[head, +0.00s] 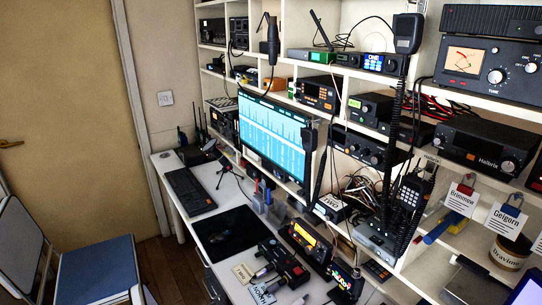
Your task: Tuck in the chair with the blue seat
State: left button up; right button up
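The chair with the blue seat (97,270) stands at the lower left in the head view, partly cut off by the picture's edge. Its backrest (18,240) is on the left, and a pale frame edges the seat. The white desk (185,196) is to the right of the chair. A strip of wooden floor shows between the seat and the desk, so the seat is apart from the desk's front edge. The chair's lower legs are mostly out of the picture. Neither of my grippers is in view.
A keyboard (187,190), a dark mat (228,233) and several radios crowd the desk. A monitor (272,136) and shelves of radios rise behind. A door (70,120) is at the back left. Bare wooden floor (165,258) lies between chair and desk.

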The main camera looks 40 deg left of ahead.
aim_at(103, 273)
jog(key=k+j, duration=0.15)
jog(key=k, duration=0.2)
jog(key=k+j, duration=0.2)
jog(key=k, duration=0.15)
jog(key=k+u, duration=0.1)
jog(key=u, duration=2.25)
jog(key=i+j, duration=0.1)
jog(key=i+z, duration=0.05)
